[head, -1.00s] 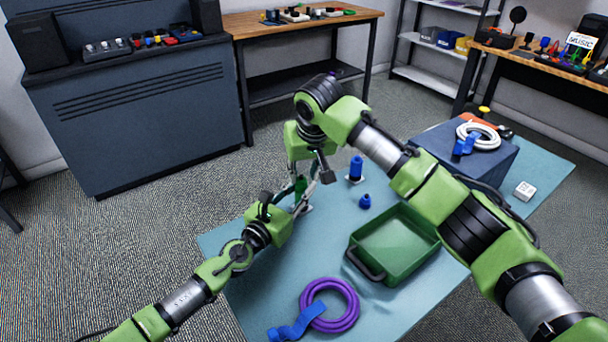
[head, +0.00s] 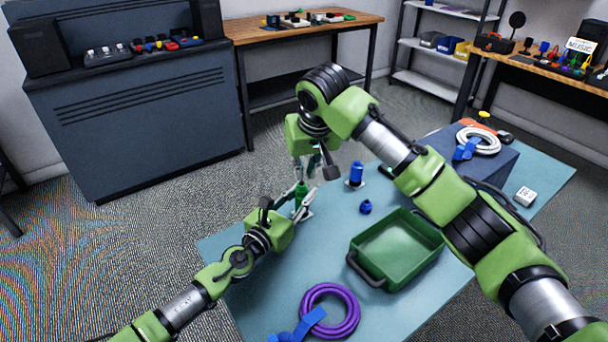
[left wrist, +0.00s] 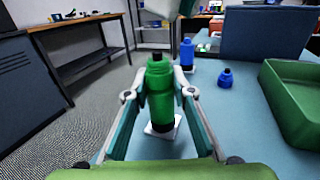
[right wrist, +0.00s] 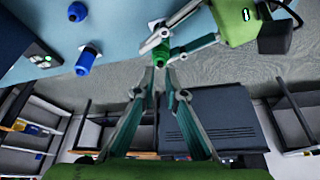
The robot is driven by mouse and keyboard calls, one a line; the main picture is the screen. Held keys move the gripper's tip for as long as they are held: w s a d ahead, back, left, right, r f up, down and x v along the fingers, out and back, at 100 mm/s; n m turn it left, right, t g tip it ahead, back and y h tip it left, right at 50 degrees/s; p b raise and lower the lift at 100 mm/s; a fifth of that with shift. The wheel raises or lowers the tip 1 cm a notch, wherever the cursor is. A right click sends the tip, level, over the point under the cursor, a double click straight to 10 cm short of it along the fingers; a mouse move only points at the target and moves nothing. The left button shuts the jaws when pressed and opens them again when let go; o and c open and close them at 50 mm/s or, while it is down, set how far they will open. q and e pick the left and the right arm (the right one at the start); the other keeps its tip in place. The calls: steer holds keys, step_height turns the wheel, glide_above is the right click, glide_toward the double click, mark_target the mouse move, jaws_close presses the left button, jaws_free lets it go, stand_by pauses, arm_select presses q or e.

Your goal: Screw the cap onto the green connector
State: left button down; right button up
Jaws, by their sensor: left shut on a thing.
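The green connector (left wrist: 160,85) stands upright on a white base plate (left wrist: 162,130) on the table. My left gripper (head: 298,199) is shut around it from the side. A green section with a dark tip tops it; I cannot tell whether this is the seated cap. No separate green cap shows. My right gripper (right wrist: 161,72) is open and empty above the connector, pointing down. In the right wrist view the green top (right wrist: 160,52) lies just beyond its fingertips.
A blue connector (head: 356,173) stands behind, with a loose blue cap (head: 365,207) in front. A green tray (head: 353,250) sits to the right. A purple cable coil (head: 347,325) with a blue strap lies at the front. A blue box (head: 490,180) carries a white coil (head: 489,137).

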steer(key=shift+r, duration=0.2)
steer(key=o, duration=0.6)
steer(key=v, duration=1.2)
arm_select(q)
steer(key=c, duration=1.7)
jaws_free()
